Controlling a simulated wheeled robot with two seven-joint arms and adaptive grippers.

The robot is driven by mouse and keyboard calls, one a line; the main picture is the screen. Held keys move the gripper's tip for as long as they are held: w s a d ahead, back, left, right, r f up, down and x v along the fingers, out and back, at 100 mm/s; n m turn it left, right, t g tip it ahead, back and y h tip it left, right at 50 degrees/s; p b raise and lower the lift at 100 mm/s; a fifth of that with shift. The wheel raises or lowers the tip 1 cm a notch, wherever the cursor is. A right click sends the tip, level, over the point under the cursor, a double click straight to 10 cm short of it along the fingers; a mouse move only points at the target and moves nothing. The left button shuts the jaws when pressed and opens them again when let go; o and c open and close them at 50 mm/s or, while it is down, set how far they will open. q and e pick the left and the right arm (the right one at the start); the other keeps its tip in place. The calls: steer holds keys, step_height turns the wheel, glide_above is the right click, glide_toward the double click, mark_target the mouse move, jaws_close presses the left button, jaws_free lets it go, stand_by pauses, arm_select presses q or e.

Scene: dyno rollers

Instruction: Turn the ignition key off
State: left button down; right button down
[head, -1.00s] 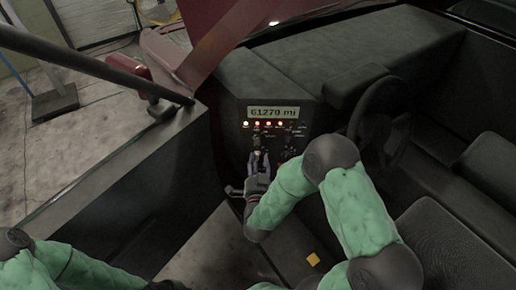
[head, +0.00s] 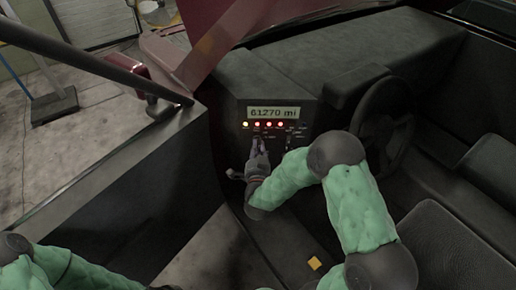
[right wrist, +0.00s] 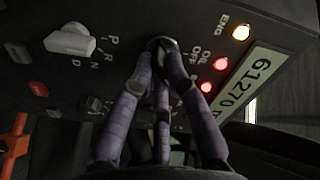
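The dark ignition switch (right wrist: 160,44) sits on the black dash panel, with an OFF label to its right in the right wrist view. My right gripper (right wrist: 161,55) has its purple-grey fingers drawn together at the switch, and they look shut on the ignition key. The key itself is mostly hidden between the fingertips. In the head view my right gripper (head: 259,144) is at the panel, below the row of lit lights. My left arm shows at the bottom left of the head view; its gripper is out of frame.
A display (head: 274,113) reads 61270 mi, above lit yellow and red lamps. A pale gear selector knob (right wrist: 70,40) stands left of my fingers in the right wrist view. A steering wheel (head: 372,105) is at the right. A small orange square (head: 314,263) lies below my arm.

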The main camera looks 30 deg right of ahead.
steer(key=shift+n, duration=0.3)
steer(key=n, duration=0.8)
steer(key=shift+r, duration=0.1)
steer(key=shift+n, duration=0.4)
stand_by(0.3)
steer(key=c, duration=1.2)
jaws_free()
steer(key=v, duration=1.2)
